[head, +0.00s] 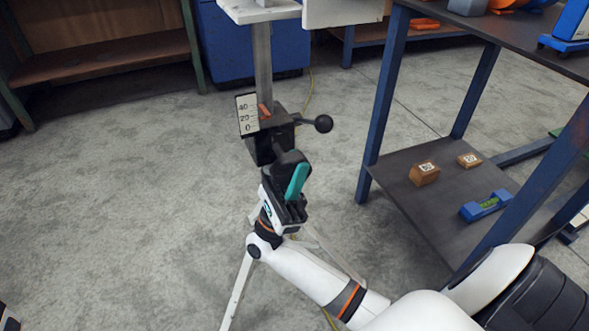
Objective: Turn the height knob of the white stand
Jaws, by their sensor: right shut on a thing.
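The white stand has a flat white top (262,12), a grey post (263,65) and splayed white legs (236,290). A black clamp housing sits on the post beside a white scale plate (247,115) marked 0, 20 and 40, with a small orange-red pointer (264,111) near it. A black ball-ended lever (323,123) sticks out to the right of the housing. My right gripper (289,163) reaches up from below and is shut at the front of the housing, on what appears to be the height knob. The gripper hides most of the knob. My left gripper is not in view.
A blue-legged workbench (383,90) stands to the right, its lower shelf (425,215) holding two brown blocks (424,174) and a blue level (485,205). A blue cabinet (225,45) stands behind the stand. The floor to the left is clear.

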